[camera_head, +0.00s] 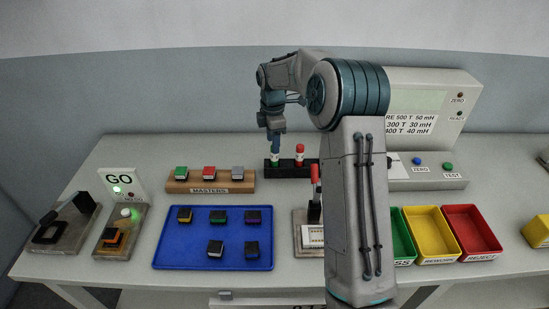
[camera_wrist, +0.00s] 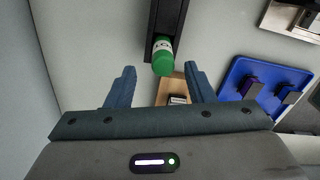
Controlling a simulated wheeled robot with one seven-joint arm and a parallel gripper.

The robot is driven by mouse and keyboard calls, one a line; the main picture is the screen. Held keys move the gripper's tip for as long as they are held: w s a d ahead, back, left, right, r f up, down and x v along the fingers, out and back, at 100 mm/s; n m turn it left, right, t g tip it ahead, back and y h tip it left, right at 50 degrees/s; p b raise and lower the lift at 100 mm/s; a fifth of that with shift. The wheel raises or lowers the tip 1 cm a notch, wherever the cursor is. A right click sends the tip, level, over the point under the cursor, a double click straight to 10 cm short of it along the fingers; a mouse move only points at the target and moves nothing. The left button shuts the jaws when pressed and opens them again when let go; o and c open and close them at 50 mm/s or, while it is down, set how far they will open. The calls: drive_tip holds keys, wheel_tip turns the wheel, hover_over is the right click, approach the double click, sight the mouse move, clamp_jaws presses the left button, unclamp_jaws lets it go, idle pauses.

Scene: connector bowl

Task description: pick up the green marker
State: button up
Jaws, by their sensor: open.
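The green marker (camera_head: 275,160) stands upright in the left part of a black holder (camera_head: 286,171) at the back of the table. A red marker (camera_head: 299,154) stands beside it in the same holder. My gripper (camera_head: 274,147) is over the green marker, pointing down. In the wrist view, my gripper (camera_wrist: 160,68) has its two fingers apart with nothing held between them. The green cap of the marker (camera_wrist: 163,62) lies between the fingertip lines, just ahead of them. I cannot tell whether either finger touches it.
The wooden MASTERS block (camera_head: 209,187) with several coloured pieces is left of the holder. A blue tray (camera_head: 175,254) with several connectors is in front. A red-handled press (camera_head: 315,190) stands front right, partly behind my arm. Green, yellow and red bins (camera_head: 436,263) are at the right.

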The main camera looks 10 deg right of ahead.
drive_tip(key=f, duration=0.4)
drive_tip(key=shift+s+d+f+p, duration=0.15)
drive_tip(key=shift+d+p, duration=0.1)
drive_tip(key=shift+p, duration=0.1)
clamp_jaws()
drive_tip(key=shift+r, duration=0.7)
wheel_tip(320, 180, up, 2)
drive_tip(key=shift+r+b, duration=0.2)
drive_tip(key=shift+b, duration=0.25)
drive_tip(key=s+d+r+b, duration=0.2)
drive_tip(key=s+r, duration=0.5)
drive_tip(key=s, duration=0.4)
drive_tip(key=shift+s+d+r, duration=0.15)
drive_tip(key=shift+s+d, duration=0.05)
drive_tip(key=shift+d, duration=0.15)
